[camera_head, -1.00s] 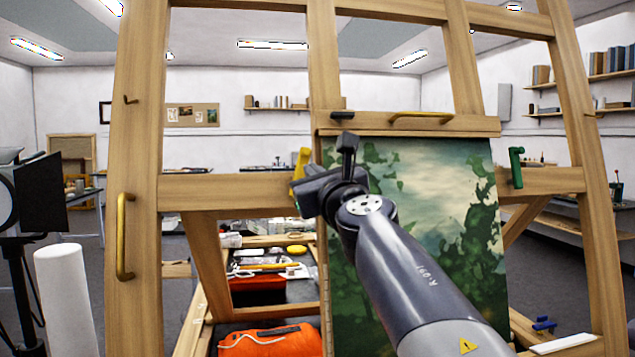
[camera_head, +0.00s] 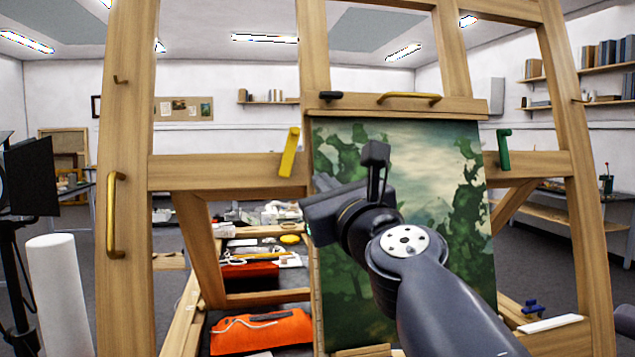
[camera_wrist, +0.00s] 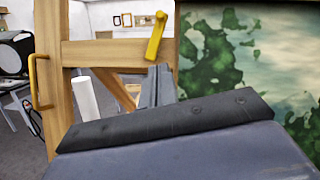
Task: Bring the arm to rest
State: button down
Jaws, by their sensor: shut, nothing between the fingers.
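My arm reaches up from the bottom right in the head view, in front of a green landscape painting (camera_head: 462,250) on a wooden easel (camera_head: 225,172). My gripper's fingertips are hidden there behind its dark housing. In the wrist view my gripper (camera_wrist: 158,84) shows as narrow grey fingers, shut and empty, pointing towards the easel. A yellow clamp (camera_head: 289,152) sits on the crossbar at the painting's upper left; it also shows just above the fingers in the wrist view (camera_wrist: 156,36). A green clamp (camera_head: 503,149) sits at the painting's right. The fingers appear apart from the yellow clamp.
Yellow handles are on the left post (camera_head: 115,215) and the top bar (camera_head: 409,98). A white roll (camera_head: 58,290) and a dark lamp-like panel (camera_head: 30,177) stand left. An orange bag (camera_head: 262,332) and a cluttered bench lie behind the easel's lower opening.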

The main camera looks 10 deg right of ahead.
jog(key=shift+w, duration=0.15)
jog(key=w+a+r+m+h+p, duration=0.25)
jog(key=w+m+h+p, duration=0.4)
jog(key=w+m, duration=0.55)
jog(key=s+a+f+m+g+h+p, duration=0.2)
jog(key=s+m+g+h, duration=0.2)
jog(key=m, duration=0.6)
jog(key=shift+s+f+g, duration=0.3)
jog(key=shift+s+f, duration=0.1)
jog(key=shift+s, duration=0.05)
dwell(0.5)
